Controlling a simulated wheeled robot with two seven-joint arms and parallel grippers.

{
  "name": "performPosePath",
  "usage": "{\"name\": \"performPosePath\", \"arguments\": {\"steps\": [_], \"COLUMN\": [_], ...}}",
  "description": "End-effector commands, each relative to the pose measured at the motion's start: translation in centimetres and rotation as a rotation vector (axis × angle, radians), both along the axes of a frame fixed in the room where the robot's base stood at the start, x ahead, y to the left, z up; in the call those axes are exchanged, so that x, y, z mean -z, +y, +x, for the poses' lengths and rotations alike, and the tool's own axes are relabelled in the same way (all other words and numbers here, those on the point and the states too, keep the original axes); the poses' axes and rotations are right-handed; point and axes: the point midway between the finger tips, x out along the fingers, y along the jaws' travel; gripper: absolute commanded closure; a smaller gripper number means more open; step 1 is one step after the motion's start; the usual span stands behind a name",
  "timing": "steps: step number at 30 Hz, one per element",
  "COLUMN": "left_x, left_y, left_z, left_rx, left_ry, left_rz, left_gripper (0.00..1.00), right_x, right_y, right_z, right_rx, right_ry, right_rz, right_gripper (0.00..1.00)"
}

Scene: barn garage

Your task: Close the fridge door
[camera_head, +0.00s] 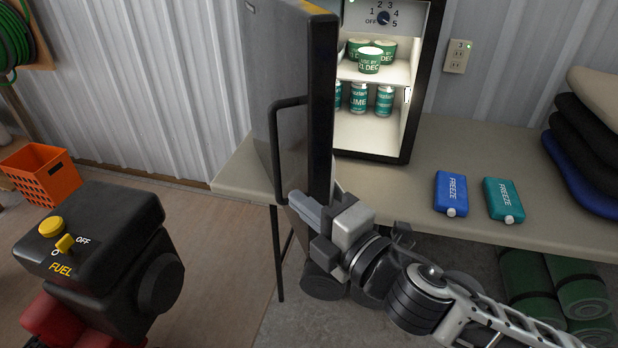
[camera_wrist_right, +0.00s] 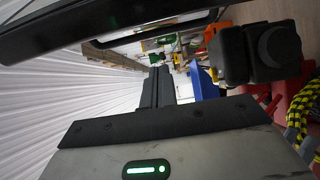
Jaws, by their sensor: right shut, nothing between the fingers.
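The small fridge (camera_head: 418,90) stands on the table with its inside showing. Its grey door (camera_head: 262,60) stands wide open, swung out toward me, with a black edge and a black handle (camera_head: 274,150) on its outer face. My right gripper (camera_head: 300,208) is shut and empty at the door's lower front edge, its fingers pointing left across it. I cannot tell whether it touches. In the right wrist view, the shut fingers (camera_wrist_right: 158,88) lie below the dark door edge (camera_wrist_right: 90,28) and the handle (camera_wrist_right: 150,34). My left gripper is not in view.
Green tubs (camera_head: 369,60) and several cans (camera_head: 358,98) stand on the fridge shelves. Blue and teal freeze packs (camera_head: 451,192) (camera_head: 502,199) lie on the table (camera_head: 480,150) at right, near stacked cushions (camera_head: 585,140). A black and red fuel machine (camera_head: 110,240) stands at left, near an orange crate (camera_head: 40,172).

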Motion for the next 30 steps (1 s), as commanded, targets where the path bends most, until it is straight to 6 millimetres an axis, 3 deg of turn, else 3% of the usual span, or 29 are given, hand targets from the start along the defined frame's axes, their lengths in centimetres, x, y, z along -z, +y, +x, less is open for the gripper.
{"name": "performPosePath", "arguments": {"steps": [7, 16, 30], "left_x": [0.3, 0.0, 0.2], "left_y": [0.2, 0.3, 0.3], "left_z": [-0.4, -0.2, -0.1], "left_rx": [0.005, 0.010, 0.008], "left_ry": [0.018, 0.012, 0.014], "left_rz": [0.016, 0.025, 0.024], "left_gripper": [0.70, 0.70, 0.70], "right_x": [-0.2, 0.0, 0.1], "right_y": [3.0, -0.4, -1.0], "right_z": [3.9, 5.0, 5.1], "right_rx": [0.000, 0.002, 0.001], "right_ry": [0.000, 0.002, 0.002], "right_rz": [0.003, 0.001, 0.003], "right_gripper": [1.00, 1.00, 1.00]}}
